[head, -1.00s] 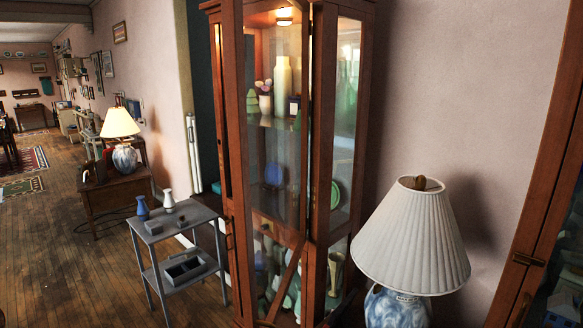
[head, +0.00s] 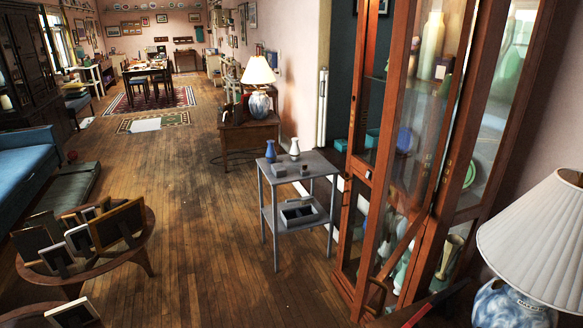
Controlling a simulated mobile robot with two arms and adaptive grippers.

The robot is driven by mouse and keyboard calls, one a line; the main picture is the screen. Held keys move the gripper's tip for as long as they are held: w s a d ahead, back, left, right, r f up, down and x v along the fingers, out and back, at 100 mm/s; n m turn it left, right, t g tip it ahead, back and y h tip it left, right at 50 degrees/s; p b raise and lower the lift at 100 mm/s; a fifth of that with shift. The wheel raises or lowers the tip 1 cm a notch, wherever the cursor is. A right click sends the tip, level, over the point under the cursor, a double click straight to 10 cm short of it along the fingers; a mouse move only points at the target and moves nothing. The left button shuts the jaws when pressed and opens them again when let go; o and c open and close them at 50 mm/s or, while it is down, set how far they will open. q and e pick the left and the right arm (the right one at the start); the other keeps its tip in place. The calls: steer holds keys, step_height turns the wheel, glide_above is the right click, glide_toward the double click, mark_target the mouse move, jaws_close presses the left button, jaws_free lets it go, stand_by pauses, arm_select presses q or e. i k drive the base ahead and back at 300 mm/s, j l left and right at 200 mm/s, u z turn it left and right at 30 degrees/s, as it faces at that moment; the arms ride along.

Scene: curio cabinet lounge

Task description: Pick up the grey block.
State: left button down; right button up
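A small grey block (head: 278,170) appears to lie on the top of the grey two-tier side table (head: 318,165), near its front left corner. A second small item (head: 304,169) lies to its right, too small to make out well. A blue vase (head: 270,152) and a white vase (head: 294,149) stand upright behind them. A grey tray with dark compartments (head: 300,212) sits on the table's lower shelf. Neither of my grippers shows in the head view.
A glass-fronted wooden cabinet (head: 367,172) stands right of the table, and a white-shaded lamp (head: 545,235) at far right. A round table (head: 140,236) with picture frames is at left. The wooden floor (head: 200,235) between is clear.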

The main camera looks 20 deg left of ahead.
mark_target(278, 170)
steer(key=i+j, duration=0.15)
steer(key=j, duration=0.25)
steer(key=i+j, duration=0.15)
steer(key=j, duration=0.25)
steer(key=i+j+z, duration=0.1)
steer(key=i+j, duration=1.5)
